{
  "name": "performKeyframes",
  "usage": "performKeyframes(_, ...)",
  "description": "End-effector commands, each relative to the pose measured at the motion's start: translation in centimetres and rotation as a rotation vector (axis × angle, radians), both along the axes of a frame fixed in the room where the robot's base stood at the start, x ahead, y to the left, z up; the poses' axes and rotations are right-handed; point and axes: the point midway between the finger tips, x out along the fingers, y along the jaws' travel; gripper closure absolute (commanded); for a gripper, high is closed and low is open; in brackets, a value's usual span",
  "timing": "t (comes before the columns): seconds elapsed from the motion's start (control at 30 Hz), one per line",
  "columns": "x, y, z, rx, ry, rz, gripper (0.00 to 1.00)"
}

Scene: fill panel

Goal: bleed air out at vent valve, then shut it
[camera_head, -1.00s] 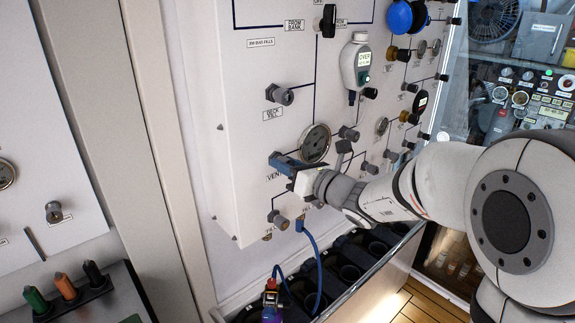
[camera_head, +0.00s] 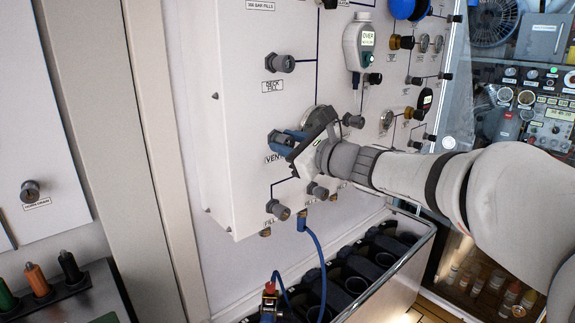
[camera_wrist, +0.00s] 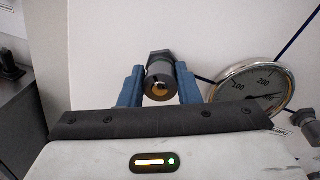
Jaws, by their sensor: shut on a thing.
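The vent valve knob (camera_wrist: 160,80) is a dark grey cylinder with a brassy centre. It stands out from the white panel (camera_head: 235,120) above the partly covered "VENT" label (camera_head: 273,158). My gripper (camera_head: 290,138) reaches in from the right, and its blue fingers (camera_wrist: 130,87) are closed on both sides of the knob in the wrist view.
The deck fill knob (camera_head: 280,63) is above the vent. Lower fill knobs (camera_head: 278,210) and a blue hose (camera_head: 320,250) are below. A rack of dark cylinder slots (camera_head: 355,283) stands under the panel.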

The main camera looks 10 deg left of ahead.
Motion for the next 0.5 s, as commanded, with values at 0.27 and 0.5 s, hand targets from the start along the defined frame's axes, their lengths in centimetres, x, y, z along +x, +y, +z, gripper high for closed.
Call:
performKeyframes(0.27, -0.06, 0.02, -0.71, -0.161, -0.213, -0.002, 0.93)
performKeyframes(0.5, -0.12, 0.08, -0.66, -0.302, -0.393, -0.001, 0.93)
